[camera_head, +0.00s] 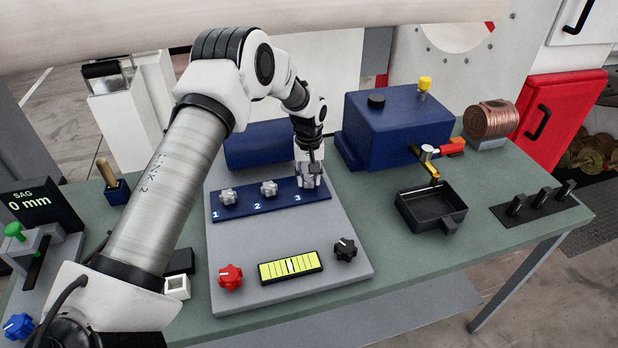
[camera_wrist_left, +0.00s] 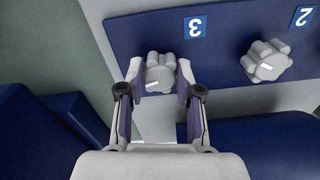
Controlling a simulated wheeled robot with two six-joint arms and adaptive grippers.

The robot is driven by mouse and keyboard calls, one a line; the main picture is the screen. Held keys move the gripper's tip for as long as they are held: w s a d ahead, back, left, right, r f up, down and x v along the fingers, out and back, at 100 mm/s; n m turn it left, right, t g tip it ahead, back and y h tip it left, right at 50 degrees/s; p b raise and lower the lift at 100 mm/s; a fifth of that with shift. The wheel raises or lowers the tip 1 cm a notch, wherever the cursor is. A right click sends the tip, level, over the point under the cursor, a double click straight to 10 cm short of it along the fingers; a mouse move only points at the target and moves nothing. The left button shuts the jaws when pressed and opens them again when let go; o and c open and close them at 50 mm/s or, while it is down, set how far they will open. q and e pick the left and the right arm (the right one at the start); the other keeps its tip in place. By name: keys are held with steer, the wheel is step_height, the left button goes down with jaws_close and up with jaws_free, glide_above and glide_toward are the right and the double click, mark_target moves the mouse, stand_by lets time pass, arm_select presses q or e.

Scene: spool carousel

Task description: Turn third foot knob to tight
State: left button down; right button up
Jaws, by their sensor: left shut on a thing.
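The third foot knob (camera_wrist_left: 159,72) is a light grey lobed knob with a white mark, beside the number 3 on a blue strip (camera_head: 245,204). In the left wrist view it sits between the two fingers of my left gripper (camera_wrist_left: 159,78), which is shut on it. In the head view my left gripper (camera_head: 309,176) comes down over the knob from above and hides most of it. The second foot knob (camera_head: 269,188) and the first foot knob (camera_head: 228,196) stand to the left on the same strip. My right gripper is not in view.
The grey plate also carries a red knob (camera_head: 230,277), a yellow level gauge (camera_head: 290,267) and a black knob (camera_head: 345,250). A blue box (camera_head: 398,125) with a brass tap, a black tray (camera_head: 431,208) and black switches (camera_head: 540,203) stand to the right.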

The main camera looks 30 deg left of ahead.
arm_select(q)
steer(key=m, duration=0.4)
steer(key=shift+s+f+m+b, duration=0.15)
steer(key=shift+f+m+b, duration=0.1)
steer(key=shift+m+b, duration=0.1)
steer(key=shift+m, duration=1.85)
steer(key=c, duration=0.8)
jaws_free()
steer(key=shift+c, duration=0.2)
steer(key=shift+o, duration=0.4)
steer(key=shift+w, duration=0.25)
steer(key=shift+r, duration=0.15)
